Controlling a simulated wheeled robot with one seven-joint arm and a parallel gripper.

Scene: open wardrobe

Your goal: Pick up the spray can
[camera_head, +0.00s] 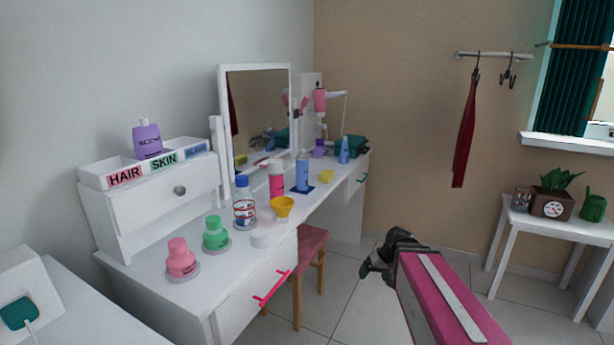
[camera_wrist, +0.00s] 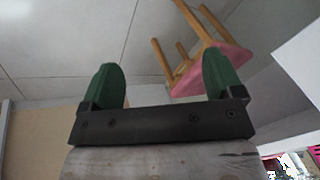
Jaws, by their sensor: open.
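A tall blue can (camera_head: 302,172) stands upright on a small dark blue mat on the white dressing table (camera_head: 215,285). A pink can with a white top (camera_head: 276,180) stands just left of it. I cannot tell for sure which of these is the spray can. My gripper (camera_head: 376,262) is to the right of the table, over the floor, apart from both cans. In the wrist view my gripper (camera_wrist: 160,62) shows two green fingers spread apart with nothing between them. Neither can is clearly visible in the wrist view.
A yellow funnel-like cup (camera_head: 282,207), a clear bottle with a blue cap (camera_head: 244,203) and green (camera_head: 215,233) and pink (camera_head: 179,260) bottles crowd the near tabletop. A mirror (camera_head: 258,118) stands behind. A pink-seated stool (camera_head: 312,243) is partly under the table. Floor around my arm is clear.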

